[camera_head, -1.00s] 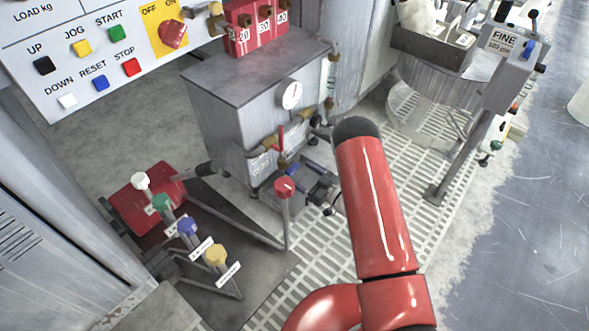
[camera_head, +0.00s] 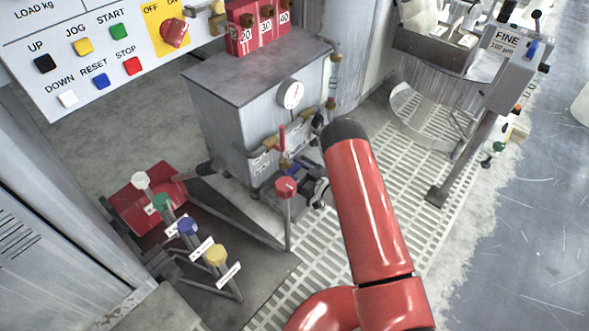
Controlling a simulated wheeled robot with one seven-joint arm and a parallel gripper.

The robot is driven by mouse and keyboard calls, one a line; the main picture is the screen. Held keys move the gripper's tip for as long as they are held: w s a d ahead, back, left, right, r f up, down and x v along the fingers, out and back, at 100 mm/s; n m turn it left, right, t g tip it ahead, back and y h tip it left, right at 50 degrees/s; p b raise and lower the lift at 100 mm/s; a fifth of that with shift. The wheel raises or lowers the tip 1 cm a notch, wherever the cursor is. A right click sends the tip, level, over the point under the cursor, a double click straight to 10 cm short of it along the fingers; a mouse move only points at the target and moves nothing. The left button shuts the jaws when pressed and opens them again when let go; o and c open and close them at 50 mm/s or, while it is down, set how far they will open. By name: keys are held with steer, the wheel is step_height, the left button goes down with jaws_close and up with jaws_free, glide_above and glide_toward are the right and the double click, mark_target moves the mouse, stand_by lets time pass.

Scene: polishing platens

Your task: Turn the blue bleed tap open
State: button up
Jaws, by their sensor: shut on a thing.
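The blue bleed tap (camera_head: 294,168) is low on the pipework at the front of the grey cabinet, just below a red upright lever (camera_head: 282,137). Only a small part of its blue handle shows. My gripper (camera_head: 297,183) is at this handle, shut on it, with its fingers small and partly hidden behind the red-capped post. My red arm reaches in from the lower right. The tap's exact angle cannot be read.
A red-capped post (camera_head: 286,187) stands close in front of my gripper. The grey cabinet (camera_head: 232,112) carries a round gauge (camera_head: 291,94). Several coloured knobs on posts, one blue (camera_head: 187,226), stand at lower left. Slatted flooring (camera_head: 350,270) lies to the right.

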steer(key=shift+n, duration=0.3)
steer(key=shift+s+n, duration=0.1)
steer(key=shift+n, duration=2.5)
steer(key=o, duration=1)
steer(key=shift+p+v, duration=0.5)
steer(key=shift+v, duration=3.4)
